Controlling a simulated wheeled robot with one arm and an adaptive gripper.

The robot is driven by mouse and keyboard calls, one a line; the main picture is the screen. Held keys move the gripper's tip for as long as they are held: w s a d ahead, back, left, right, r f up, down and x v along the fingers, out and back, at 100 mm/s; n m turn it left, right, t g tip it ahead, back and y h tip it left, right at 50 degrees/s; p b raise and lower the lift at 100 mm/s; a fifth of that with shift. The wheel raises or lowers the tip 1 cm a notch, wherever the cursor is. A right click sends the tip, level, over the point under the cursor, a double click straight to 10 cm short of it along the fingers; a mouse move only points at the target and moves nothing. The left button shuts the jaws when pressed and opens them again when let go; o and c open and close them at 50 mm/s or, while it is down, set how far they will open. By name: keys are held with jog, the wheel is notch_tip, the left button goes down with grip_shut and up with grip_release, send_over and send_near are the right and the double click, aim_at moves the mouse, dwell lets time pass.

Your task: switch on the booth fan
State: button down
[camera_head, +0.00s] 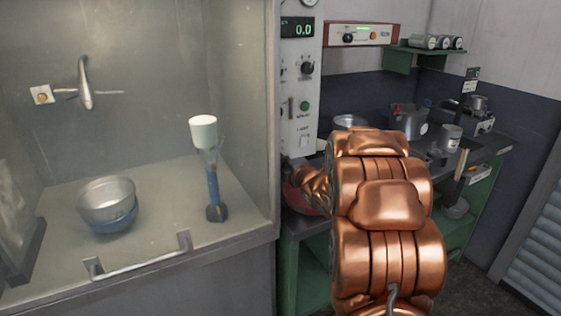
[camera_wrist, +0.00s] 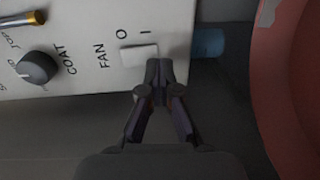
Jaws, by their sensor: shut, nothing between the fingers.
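The white control panel (camera_head: 301,95) stands on the right side of the glass booth (camera_head: 150,110). In the wrist view the panel (camera_wrist: 90,35) is turned sideways, with the word FAN and the marks O and I. The fan switch (camera_wrist: 139,55) is a small pale rocker beside those marks. My gripper (camera_wrist: 160,68) is shut and empty, with its tips at the I-side edge of the switch. I cannot tell whether they touch it or which way the rocker is tilted. In the head view my copper-coloured arm hides the gripper.
A dark knob (camera_wrist: 37,67) marked COAT sits on the panel, away from the tips. A red round thing (camera_wrist: 292,85) is close on the right in the wrist view. A bowl (camera_head: 107,200) and a blue stand with a white cup (camera_head: 203,132) are inside the booth.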

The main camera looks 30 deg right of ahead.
jog(key=s+b, duration=0.1)
jog(key=s, duration=0.3)
jog(key=s+f+b, duration=0.1)
jog(key=s, duration=0.3)
jog(key=s+a+b, duration=0.1)
jog(key=s, duration=0.3)
jog(key=shift+s+f, duration=0.1)
jog(key=shift+f, duration=0.25)
